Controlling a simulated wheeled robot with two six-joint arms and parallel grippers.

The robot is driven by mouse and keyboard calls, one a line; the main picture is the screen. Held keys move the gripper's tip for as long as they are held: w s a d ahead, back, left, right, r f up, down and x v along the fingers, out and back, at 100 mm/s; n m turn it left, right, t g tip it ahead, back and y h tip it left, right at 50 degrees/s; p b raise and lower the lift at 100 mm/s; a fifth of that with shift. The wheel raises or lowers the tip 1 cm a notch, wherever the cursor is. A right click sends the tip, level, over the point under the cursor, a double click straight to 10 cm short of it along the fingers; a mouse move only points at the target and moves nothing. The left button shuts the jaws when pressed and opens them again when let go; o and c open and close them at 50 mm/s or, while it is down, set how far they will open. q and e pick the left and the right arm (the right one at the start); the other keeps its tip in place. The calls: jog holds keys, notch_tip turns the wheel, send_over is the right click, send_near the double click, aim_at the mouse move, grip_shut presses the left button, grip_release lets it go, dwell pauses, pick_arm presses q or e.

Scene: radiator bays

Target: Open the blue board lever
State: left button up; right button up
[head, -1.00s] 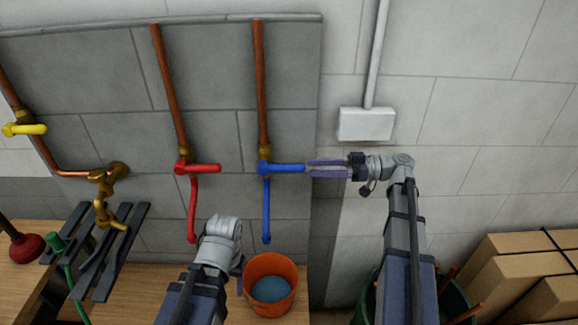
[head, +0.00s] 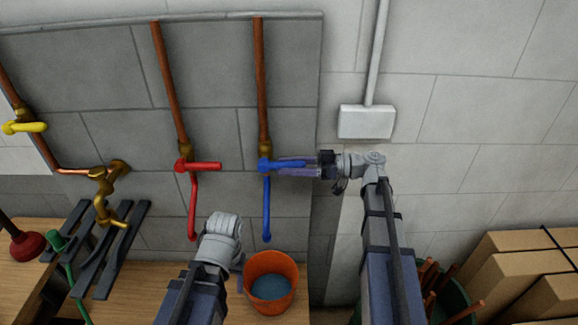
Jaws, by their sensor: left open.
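The blue lever (head: 267,164) points right, level, from a brass valve on a copper pipe on the grey board, with a blue pipe (head: 267,215) hanging below it. My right gripper (head: 290,167) has come in from the right, with its fingers along the lever's outer part, apparently one above and one below. I cannot tell whether they press on it. My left gripper (head: 240,278) is open and low, beside the orange bucket, with its fingers mostly hidden by its own wrist.
A red lever (head: 205,166) sits left of the blue one, and a yellow lever (head: 25,127) further left. The orange bucket (head: 271,290) stands on the bench below. A white box (head: 366,122) is on the wall above my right arm. Cardboard boxes (head: 520,265) are at lower right.

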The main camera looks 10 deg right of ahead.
grip_shut()
dwell(1.3)
